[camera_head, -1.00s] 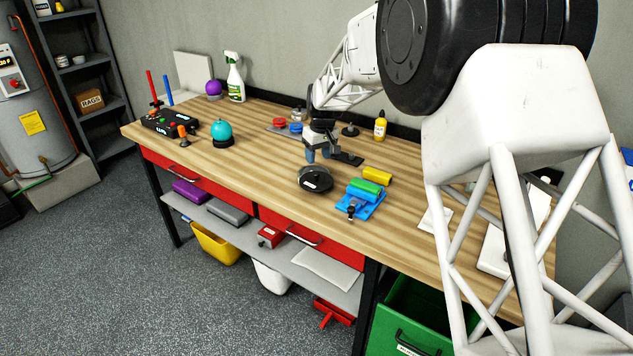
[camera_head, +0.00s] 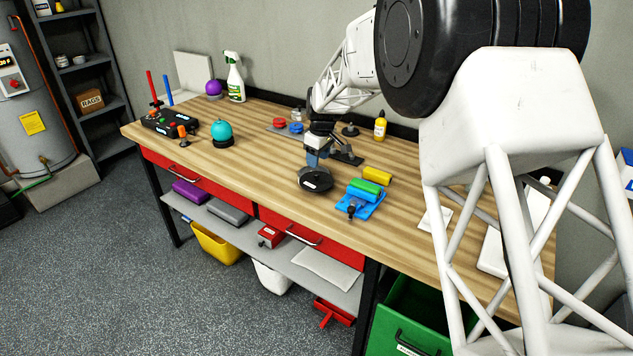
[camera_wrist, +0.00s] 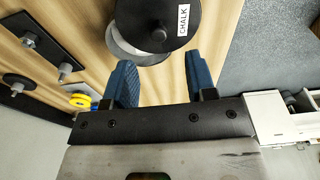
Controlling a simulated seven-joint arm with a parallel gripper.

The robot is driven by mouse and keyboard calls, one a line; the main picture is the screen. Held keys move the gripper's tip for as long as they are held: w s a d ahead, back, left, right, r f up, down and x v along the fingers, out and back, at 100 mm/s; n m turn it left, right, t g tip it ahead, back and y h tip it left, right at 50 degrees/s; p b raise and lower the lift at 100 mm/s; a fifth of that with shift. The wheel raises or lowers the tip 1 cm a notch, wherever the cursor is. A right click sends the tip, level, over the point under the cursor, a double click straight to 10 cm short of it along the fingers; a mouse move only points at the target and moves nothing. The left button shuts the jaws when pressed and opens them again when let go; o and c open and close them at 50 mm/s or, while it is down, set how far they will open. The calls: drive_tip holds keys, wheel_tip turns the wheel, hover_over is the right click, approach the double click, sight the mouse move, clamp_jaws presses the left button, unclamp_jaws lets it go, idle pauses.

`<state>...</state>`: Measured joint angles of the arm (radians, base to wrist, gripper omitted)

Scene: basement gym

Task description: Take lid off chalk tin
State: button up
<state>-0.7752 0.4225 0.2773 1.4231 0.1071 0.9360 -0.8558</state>
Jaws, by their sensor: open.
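The chalk tin has a round black lid (camera_head: 316,181) and stands near the front edge of the workbench. In the wrist view the lid (camera_wrist: 188,12) shows a white CHALK label and a dark central knob. The tin's grey side (camera_wrist: 124,47) shows below the lid. My gripper (camera_head: 314,163) is just behind the tin in the head view. In the wrist view my gripper (camera_wrist: 161,62) has its two blue fingers spread apart with nothing between their tips. The lid and knob lie beyond the fingertips. I cannot tell whether a finger touches the tin.
A blue tray (camera_head: 362,207) with a green roll (camera_head: 366,187) stands right of the tin, with a yellow roll (camera_head: 377,174) behind. Red and blue discs and dark knobbed plates lie behind my gripper. Bare wood lies left of the tin, towards a teal ball (camera_head: 221,131).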

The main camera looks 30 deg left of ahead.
sight(317, 173)
drive_tip(key=shift+a+f, duration=0.1)
drive_tip(key=shift+f, duration=0.8)
drive_tip(key=shift+w+a+f, duration=0.1)
drive_tip(key=shift+f, duration=1.2)
drive_tip(key=shift+a+f, duration=0.1)
drive_tip(key=shift+f, duration=1.15)
clamp_jaws()
